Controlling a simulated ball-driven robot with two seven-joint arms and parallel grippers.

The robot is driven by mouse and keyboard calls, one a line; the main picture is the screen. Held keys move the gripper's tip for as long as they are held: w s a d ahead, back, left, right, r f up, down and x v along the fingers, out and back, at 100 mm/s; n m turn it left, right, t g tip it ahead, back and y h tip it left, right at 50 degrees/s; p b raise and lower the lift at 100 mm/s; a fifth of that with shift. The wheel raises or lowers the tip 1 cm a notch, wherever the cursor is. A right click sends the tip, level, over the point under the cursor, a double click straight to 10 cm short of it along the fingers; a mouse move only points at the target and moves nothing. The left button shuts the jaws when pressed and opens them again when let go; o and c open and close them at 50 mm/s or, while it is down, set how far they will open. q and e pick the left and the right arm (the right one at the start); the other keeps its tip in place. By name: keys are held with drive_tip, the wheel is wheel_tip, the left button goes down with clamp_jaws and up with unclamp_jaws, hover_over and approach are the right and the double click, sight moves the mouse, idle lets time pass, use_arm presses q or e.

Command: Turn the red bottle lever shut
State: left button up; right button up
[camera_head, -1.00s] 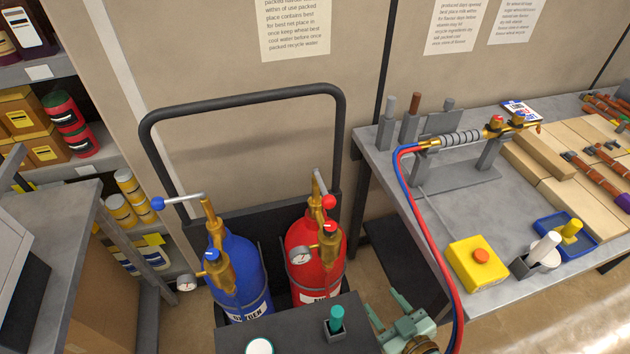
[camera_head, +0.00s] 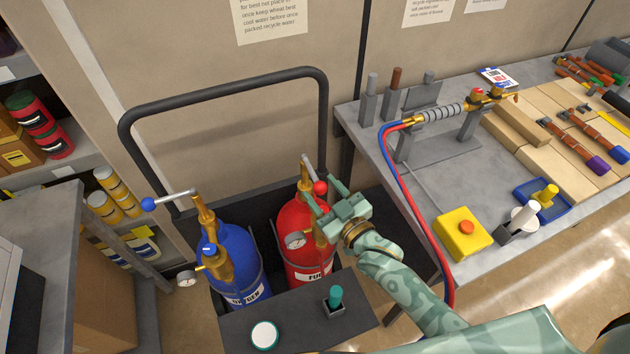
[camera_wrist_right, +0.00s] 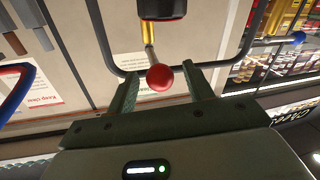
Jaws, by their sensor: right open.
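The red bottle (camera_head: 304,226) stands upright in a cart beside the blue bottle (camera_head: 240,259). Its lever (camera_head: 310,170) has a grey rod ending in a red ball knob. In the head view the rod slants away from the brass valve and the red knob (camera_head: 320,187) lies on its right. My right gripper (camera_head: 320,202) is open beside the red knob. In the right wrist view the knob (camera_wrist_right: 160,77) shows between and just beyond the spread fingers of my right gripper (camera_wrist_right: 158,80). I cannot tell whether a finger touches it. My left gripper is not in view.
The blue bottle's lever (camera_head: 168,198) with a blue knob points left. A black cart handle (camera_head: 225,91) arches behind the bottles. Gauges stick out in front. A grey workbench (camera_head: 385,180) with a torch and red-blue hoses stands to the right.

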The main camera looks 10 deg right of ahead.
sight(316, 181)
drive_tip(key=shift+x, duration=1.7)
clamp_jaws()
drive_tip(key=shift+s+d, duration=0.1)
